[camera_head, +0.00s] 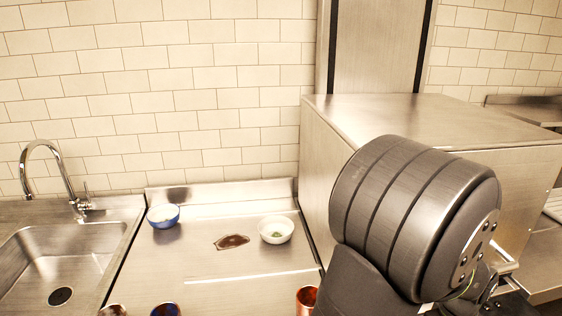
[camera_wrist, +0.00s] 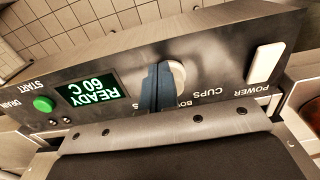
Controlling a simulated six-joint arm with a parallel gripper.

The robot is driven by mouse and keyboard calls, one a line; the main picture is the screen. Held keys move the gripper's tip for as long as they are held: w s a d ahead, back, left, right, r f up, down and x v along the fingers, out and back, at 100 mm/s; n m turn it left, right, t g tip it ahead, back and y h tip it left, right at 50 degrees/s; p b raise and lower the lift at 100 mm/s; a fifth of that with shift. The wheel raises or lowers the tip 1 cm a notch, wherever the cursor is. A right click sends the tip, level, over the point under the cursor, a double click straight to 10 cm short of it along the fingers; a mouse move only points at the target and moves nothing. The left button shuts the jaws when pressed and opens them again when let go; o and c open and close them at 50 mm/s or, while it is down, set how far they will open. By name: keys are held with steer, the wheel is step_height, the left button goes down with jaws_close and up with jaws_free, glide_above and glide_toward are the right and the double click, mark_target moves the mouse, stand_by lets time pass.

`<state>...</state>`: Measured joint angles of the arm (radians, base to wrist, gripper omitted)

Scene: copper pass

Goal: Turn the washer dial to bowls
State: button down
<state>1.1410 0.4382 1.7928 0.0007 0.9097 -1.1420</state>
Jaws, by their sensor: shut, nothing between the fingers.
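The washer is a large steel box (camera_head: 440,115) at right in the head view; my arm covers part of it. The wrist view shows its control panel (camera_wrist: 225,85) upside down and tilted. The pale round dial (camera_wrist: 178,75) sits near the panel's middle. Beside it are the word CUPS and a second label starting BO, partly hidden. My gripper's dark, narrow fingers (camera_wrist: 157,84) are shut and empty, right beside the dial in this view. I cannot tell whether they touch it, nor where the dial points.
The panel also has a lit display (camera_wrist: 88,93) reading READY 60 C, a green START button (camera_wrist: 43,104) and a white POWER switch (camera_wrist: 265,63). In the head view, a blue bowl (camera_head: 163,216) and a white bowl (camera_head: 276,230) stand on the steel counter beside a sink (camera_head: 85,240).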

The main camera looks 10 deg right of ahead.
steer(key=shift+s+d, duration=0.1)
steer(key=shift+s, duration=0.25)
step_height(320, 180, up, 6)
stand_by(0.4)
stand_by(1.4)
